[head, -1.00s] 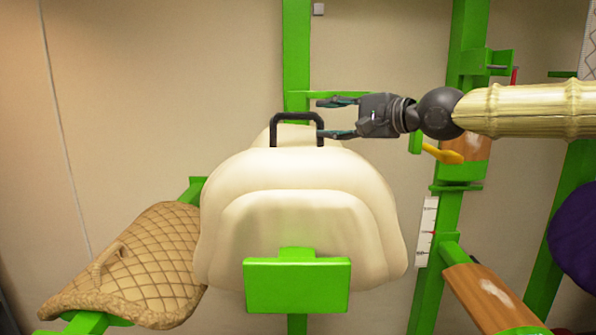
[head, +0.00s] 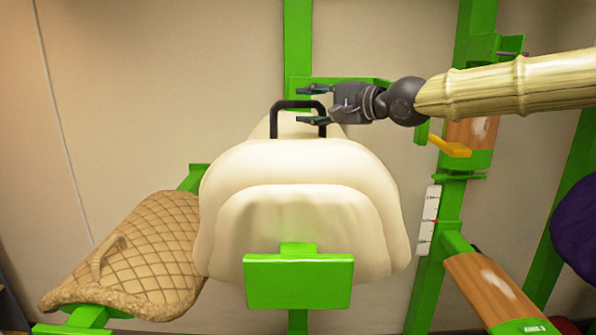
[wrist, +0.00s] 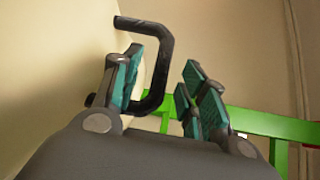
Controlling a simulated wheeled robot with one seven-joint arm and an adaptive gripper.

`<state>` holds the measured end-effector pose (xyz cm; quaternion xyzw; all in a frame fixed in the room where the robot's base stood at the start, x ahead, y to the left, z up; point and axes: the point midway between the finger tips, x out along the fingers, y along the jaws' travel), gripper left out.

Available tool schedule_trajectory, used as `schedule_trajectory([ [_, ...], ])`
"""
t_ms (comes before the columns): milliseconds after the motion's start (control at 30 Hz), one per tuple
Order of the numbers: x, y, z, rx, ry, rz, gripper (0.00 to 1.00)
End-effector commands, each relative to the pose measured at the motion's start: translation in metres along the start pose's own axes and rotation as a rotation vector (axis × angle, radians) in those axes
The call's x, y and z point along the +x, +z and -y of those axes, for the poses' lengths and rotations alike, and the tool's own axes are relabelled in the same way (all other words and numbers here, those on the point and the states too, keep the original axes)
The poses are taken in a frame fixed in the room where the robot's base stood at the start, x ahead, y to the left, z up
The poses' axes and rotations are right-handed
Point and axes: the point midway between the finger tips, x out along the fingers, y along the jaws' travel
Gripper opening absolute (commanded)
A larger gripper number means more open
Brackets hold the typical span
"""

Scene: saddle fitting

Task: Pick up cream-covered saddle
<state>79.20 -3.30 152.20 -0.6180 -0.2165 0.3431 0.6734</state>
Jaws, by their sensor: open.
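The cream-covered saddle (head: 300,165) sits on a green support whose end plate (head: 298,282) faces me in the head view. A black handle (head: 290,104) stands up at its far end. My gripper (head: 314,105) reaches in from the right and is open at the handle's upper right. In the wrist view, the black handle's crossbar (wrist: 160,70) lies between the spread fingers of my gripper (wrist: 163,68). The left finger overlaps the handle's opening, and its pad looks close to the bar. I cannot tell whether they touch.
A brown quilted saddle (head: 150,250) rests on a green arm at the left. Green posts (head: 437,240), a yellow hook (head: 450,147), wood-faced rests (head: 490,290) and a purple thing (head: 576,232) stand at the right. The wall behind is bare.

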Motion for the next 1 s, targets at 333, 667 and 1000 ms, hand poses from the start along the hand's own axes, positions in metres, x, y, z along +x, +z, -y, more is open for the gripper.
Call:
schedule_trajectory([
  [333,0.025,0.004,0.004,-0.002,0.002,-0.001,0.42],
  [667,0.048,0.004,0.004,-0.001,0.001,0.000,0.42],
  [1000,0.050,0.004,0.004,0.000,0.000,0.000,0.39],
])
